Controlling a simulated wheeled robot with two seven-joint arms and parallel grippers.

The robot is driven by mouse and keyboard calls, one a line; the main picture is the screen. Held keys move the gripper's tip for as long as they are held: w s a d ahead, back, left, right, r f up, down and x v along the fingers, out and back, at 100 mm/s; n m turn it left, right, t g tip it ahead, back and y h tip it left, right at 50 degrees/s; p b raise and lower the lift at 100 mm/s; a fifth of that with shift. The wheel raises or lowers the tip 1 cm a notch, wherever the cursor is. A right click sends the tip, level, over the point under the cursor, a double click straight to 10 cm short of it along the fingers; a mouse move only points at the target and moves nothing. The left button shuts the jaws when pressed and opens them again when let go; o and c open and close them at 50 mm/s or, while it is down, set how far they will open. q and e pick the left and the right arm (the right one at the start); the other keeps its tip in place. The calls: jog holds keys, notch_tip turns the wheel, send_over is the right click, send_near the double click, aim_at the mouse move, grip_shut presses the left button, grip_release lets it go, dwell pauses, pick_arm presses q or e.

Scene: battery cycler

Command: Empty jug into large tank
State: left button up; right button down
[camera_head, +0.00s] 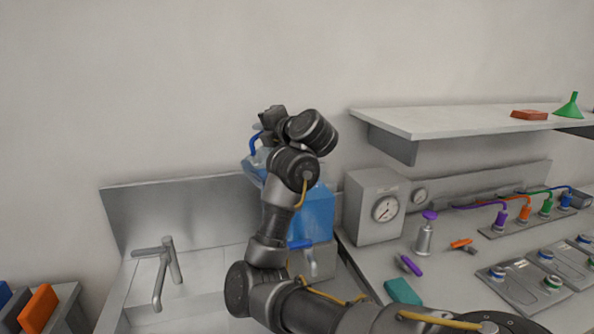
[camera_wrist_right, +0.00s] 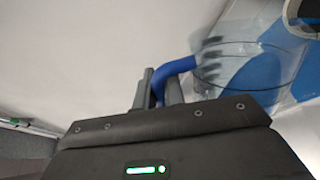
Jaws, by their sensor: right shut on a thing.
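My right gripper (camera_head: 270,118) is raised in front of the back wall and shut on the blue handle (camera_head: 254,144) of a clear jug (camera_head: 255,164). The jug is mostly hidden behind my right arm in the head view and looks tilted. In the right wrist view the fingers (camera_wrist_right: 160,88) close around the blue handle (camera_wrist_right: 176,67), beside the clear jug wall (camera_wrist_right: 238,62). The large blue tank (camera_head: 317,215) stands behind and below the gripper, with a blue-handled tap (camera_head: 302,244) at its front. Its top opening is hidden by my arm. My left gripper is out of view.
A sink with a faucet (camera_head: 162,265) lies to the left. A grey gauge box (camera_head: 373,208) stands close right of the tank. A shelf (camera_head: 450,120) with a green funnel (camera_head: 568,106) hangs at right. The bench holds a purple-capped bottle (camera_head: 426,233) and a teal block (camera_head: 402,291).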

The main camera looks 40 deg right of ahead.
jog(key=shift+d, duration=0.1)
jog(key=shift+d+r+m+b, duration=0.2)
jog(key=shift+d+m+b, duration=0.3)
jog(key=shift+d, duration=0.25)
jog(key=shift+d+r+m+b, duration=0.2)
jog(key=shift+d+m+b, duration=0.25)
jog(key=shift+d, duration=0.25)
jog(key=shift+s+d+r+m+y+b, duration=0.1)
jog(key=shift+d+r+m+y+b, duration=0.1)
jog(key=shift+d+m+b, duration=0.2)
jog(key=shift+d+r+m+y+b, duration=0.15)
jog(key=shift+d+m+y+b, duration=0.1)
jog(key=shift+d+b, duration=0.25)
